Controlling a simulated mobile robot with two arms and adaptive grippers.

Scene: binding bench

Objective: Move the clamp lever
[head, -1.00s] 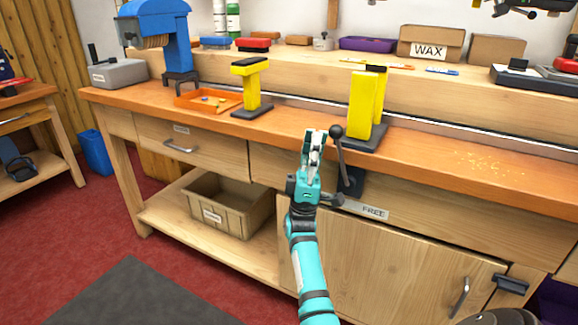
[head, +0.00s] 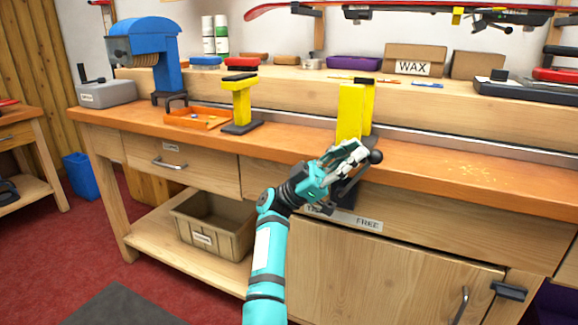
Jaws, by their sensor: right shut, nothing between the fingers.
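The clamp lever is a dark rod with a black ball knob (head: 376,157), mounted on the bench front below the yellow vise. It leans to the right, with its knob just right of my right gripper's fingertips. My right gripper (head: 356,153), teal with pale fingers, is shut with nothing between its fingers. It is in front of the lever and hides much of the rod; I cannot tell whether they touch. My left gripper is not in view.
The yellow vise (head: 350,112) stands just behind the gripper, with another yellow stand (head: 242,100) to its left. An orange tray (head: 198,119) and blue machine (head: 148,45) are further left. The bench top to the right is mostly clear, with some shavings.

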